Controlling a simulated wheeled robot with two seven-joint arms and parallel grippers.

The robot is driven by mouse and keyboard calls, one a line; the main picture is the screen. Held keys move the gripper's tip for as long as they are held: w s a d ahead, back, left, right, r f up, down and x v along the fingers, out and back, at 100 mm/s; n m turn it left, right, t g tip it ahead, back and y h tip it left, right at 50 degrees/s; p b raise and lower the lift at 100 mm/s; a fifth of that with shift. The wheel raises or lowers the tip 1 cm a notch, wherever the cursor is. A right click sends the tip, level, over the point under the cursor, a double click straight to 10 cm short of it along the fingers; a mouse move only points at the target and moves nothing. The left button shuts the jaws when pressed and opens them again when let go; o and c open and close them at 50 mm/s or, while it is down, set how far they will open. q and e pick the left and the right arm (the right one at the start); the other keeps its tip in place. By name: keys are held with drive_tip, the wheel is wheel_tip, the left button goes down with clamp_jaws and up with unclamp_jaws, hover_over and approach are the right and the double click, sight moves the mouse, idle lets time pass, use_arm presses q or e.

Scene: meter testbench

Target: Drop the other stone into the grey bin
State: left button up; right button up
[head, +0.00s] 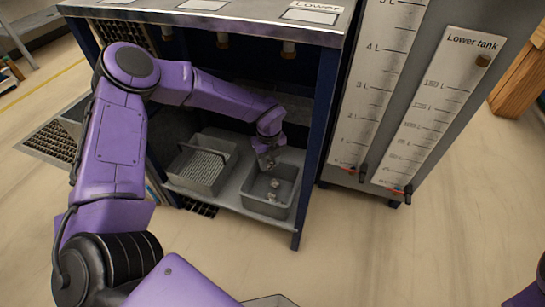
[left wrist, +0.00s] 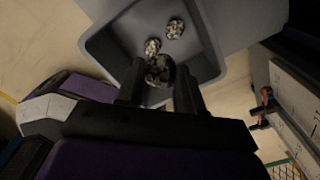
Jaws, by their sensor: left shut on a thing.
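My left gripper (head: 267,162) is over the grey bin (head: 263,208) on the lower shelf of the bench. In the left wrist view, the gripper (left wrist: 160,85) is shut on a dark speckled stone (left wrist: 159,71), which sits between its two fingers. The grey bin (left wrist: 206,66) lies beneath it in that view. Two other speckled stones (left wrist: 174,28) (left wrist: 152,47) lie on the bin floor; small pale shapes also show inside the bin in the head view. My right gripper is not in view.
A grey tray with a ribbed or slotted insert (head: 203,168) stands left of the bin on the same shelf. The bench top (head: 255,18) overhangs the shelf. The tank panel (head: 440,105) with scales and small taps stands to the right.

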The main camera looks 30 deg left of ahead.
sight(269, 169)
use_arm(q)
wheel_tip(269, 169, down, 5)
drive_tip(key=b, duration=0.3)
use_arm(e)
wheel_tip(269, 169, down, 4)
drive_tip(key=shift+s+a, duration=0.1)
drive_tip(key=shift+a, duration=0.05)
use_arm(q)
drive_tip(key=shift+r, duration=0.1)
drive_tip(key=o, duration=1.1)
drive_tip(key=shift+o, duration=0.2)
wheel_tip(269, 169, up, 11)
drive_tip(key=p, duration=0.4)
drive_tip(key=shift+f, duration=0.2)
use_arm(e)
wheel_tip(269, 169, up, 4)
use_arm(q)
drive_tip(key=shift+s+f, duration=0.1)
